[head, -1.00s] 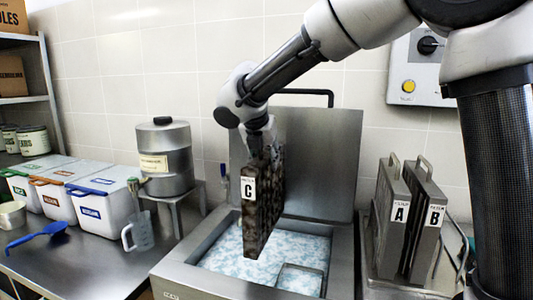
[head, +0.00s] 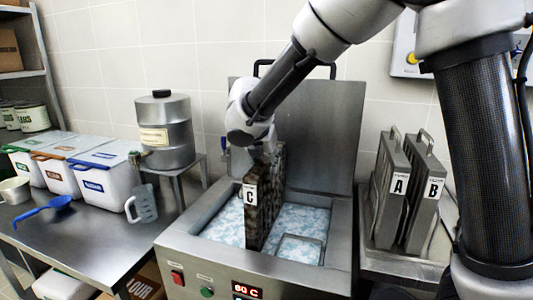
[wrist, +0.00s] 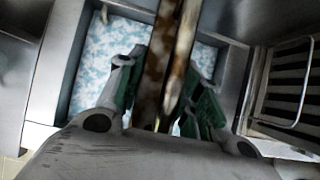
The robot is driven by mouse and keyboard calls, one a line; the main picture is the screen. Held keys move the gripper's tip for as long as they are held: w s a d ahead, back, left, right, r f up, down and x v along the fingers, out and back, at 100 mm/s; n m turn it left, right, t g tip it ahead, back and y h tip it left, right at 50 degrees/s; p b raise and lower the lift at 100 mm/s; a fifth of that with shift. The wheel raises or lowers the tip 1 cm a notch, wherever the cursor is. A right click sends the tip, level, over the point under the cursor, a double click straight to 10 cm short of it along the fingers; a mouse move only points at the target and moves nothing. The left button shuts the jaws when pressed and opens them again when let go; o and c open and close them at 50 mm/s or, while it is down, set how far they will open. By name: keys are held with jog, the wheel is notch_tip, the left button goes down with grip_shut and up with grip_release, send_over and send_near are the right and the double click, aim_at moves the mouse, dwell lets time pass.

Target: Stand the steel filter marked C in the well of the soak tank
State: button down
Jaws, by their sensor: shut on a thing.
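The filter marked C (head: 264,205) is a dark, brown-stained upright panel with a white C label. It hangs over the open soak tank (head: 186,240), its lower end at or just inside the foamy well (head: 225,222); I cannot tell whether it touches the liquid. My gripper (wrist: 160,95) is shut on the filter's top, with green-padded fingers on both sides in the wrist view. In the head view the fingers are mostly hidden behind my wrist. The well's foam shows on both sides of the filter in the wrist view (wrist: 110,55).
Filters A (head: 392,190) and B (head: 425,200) stand in a rack right of the tank. The raised lid (head: 325,140) is behind the well. A wire frame (head: 300,248) sits at the well's front right.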

notch_tip(320, 180, down, 26)
jog(key=shift+r, duration=0.2)
dwell(1.6)
jog(key=shift+f, duration=0.8)
dwell(0.6)
jog(key=c, duration=0.9)
grip_release()
jog(key=shift+f, duration=0.1)
